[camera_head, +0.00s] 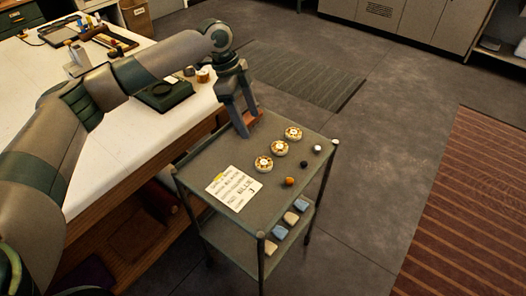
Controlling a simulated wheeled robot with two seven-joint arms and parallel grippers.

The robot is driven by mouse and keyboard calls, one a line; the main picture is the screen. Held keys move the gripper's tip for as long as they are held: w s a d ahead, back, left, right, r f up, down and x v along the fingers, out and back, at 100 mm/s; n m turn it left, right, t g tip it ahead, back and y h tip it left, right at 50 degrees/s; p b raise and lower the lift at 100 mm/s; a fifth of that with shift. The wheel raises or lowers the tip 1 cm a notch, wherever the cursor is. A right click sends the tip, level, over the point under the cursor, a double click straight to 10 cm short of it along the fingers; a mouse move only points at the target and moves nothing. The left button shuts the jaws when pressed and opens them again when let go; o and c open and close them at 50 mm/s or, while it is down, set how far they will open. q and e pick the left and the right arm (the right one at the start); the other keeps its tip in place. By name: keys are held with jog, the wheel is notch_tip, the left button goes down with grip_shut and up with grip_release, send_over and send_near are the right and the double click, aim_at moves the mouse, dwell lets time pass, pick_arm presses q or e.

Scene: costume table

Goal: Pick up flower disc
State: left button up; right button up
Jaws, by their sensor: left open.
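Three round flower discs, cream with orange-brown petal marks, lie in a slanting row on the dark top of a small cart (222,162). They are the far flower disc (293,133), the middle flower disc (279,148) and the near flower disc (263,164). My left gripper (246,125) points down over the cart's far left part, left of the discs and apart from them. Its fingers are open. A reddish-brown piece (257,117) shows beside and behind the fingers; I cannot tell whether they touch it. My right gripper is out of view.
Small balls, one orange (289,181), one dark (304,164) and one pale (317,148), line the cart's right side. A written card (233,187) lies at its near left. A white table (120,140) stands left. Open floor lies right.

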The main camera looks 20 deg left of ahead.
pick_arm(q)
jog(key=p, duration=0.4)
send_over(263, 162)
jog(key=a, duration=0.1)
notch_tip(263, 162, down, 10)
jog(key=shift+a+r, duration=0.15)
jog(key=shift+r, duration=0.1)
jog(key=shift+f, duration=0.55)
jog(key=shift+s+f+p, duration=0.1)
jog(key=shift+f+p, duration=0.25)
jog(key=shift+p, duration=0.1)
jog(key=p+x, duration=0.1)
jog(key=x, duration=0.1)
jog(key=p+x, duration=0.1)
jog(key=shift+a+f, duration=0.1)
jog(key=shift+f, duration=0.75)
